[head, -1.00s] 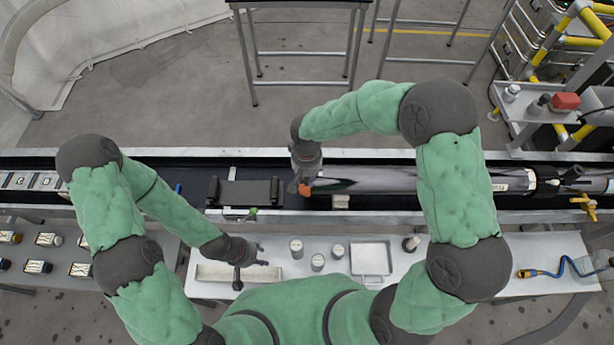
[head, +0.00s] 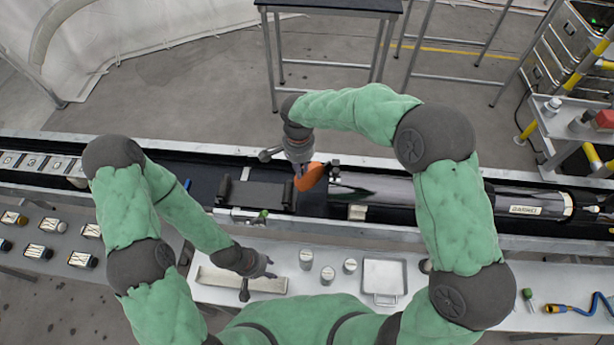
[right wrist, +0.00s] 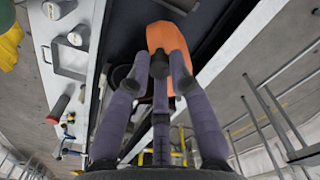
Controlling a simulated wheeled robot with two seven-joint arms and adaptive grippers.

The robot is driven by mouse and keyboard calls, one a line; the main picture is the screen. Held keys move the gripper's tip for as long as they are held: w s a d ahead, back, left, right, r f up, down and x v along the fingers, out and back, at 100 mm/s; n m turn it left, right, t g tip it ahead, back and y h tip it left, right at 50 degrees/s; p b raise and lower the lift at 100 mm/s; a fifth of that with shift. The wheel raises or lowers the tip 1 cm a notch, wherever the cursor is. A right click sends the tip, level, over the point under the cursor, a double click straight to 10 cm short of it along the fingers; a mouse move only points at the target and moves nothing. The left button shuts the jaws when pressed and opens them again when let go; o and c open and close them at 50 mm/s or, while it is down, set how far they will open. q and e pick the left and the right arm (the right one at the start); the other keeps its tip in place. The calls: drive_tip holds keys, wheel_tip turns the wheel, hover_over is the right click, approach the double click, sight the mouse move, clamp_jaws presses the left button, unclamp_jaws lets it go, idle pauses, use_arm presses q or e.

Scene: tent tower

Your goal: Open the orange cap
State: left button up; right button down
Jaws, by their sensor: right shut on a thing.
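The orange cap (head: 311,178) is a curved orange piece beside the left end of the dark glossy tube (head: 375,189) in the head view. It looks tilted and swung out from the tube end; whether it still touches the tube I cannot tell. My right gripper (head: 299,172) is shut on the cap's left side. In the right wrist view the cap (right wrist: 165,37) shows beyond the closed-in fingers (right wrist: 160,65). My left gripper (head: 258,278) is empty with fingers spread, over the white bench near a shallow tray.
The tube lies along a black trough with pale metal rails. A dark block (head: 255,193) sits in the trough left of the cap. The white bench holds the shallow tray (head: 215,281), several small jars (head: 328,274) and a square metal tray (head: 384,278). A cart stands at the right.

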drive_tip(key=w+m, duration=1)
drive_tip(key=shift+m+b, duration=0.3)
drive_tip(key=shift+b, duration=0.1)
idle(0.3)
drive_tip(key=c, duration=1.1)
unclamp_jaws()
wheel_tip(320, 180, up, 12)
